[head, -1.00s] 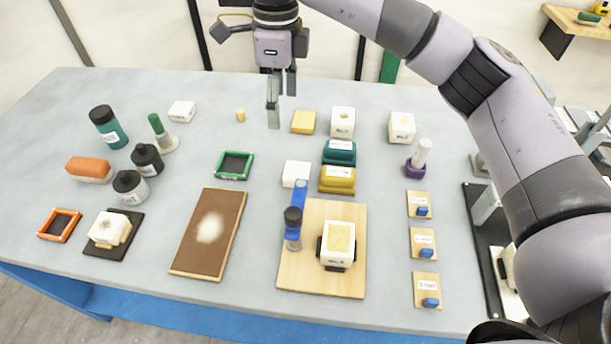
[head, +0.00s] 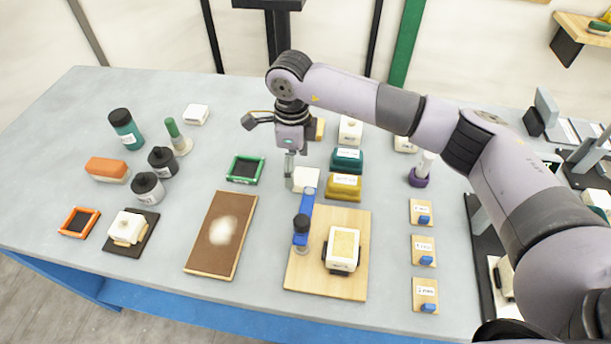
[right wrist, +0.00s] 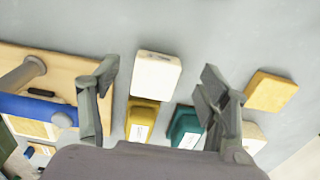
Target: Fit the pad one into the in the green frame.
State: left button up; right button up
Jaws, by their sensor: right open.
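The green frame (head: 246,169) lies flat on the table with a dark inside and nothing seen in it. A plain white block (head: 306,179) lies right of it, behind the wooden board; no label tells me whether it is pad one. My right gripper (head: 290,172) points down beside this block in the head view, between it and the green frame. In the right wrist view, the gripper's fingers (right wrist: 158,88) are spread wide, with the white block (right wrist: 156,75) showing in the gap beyond them. I see no contact. My left gripper is not in view.
Teal (head: 347,160) and yellow (head: 343,187) labelled blocks stand close right of the white block. A wooden board (head: 300,270) with a blue clamp (head: 303,215) is in front. An orange frame (head: 79,222) lies far left. Table around the green frame is clear.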

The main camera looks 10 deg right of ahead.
jog(key=shift+f+p, duration=0.3)
jog(key=shift+f, duration=1.3)
jog(key=shift+c, duration=0.2)
jog(key=c, duration=1.1)
jog(key=shift+r, duration=0.15)
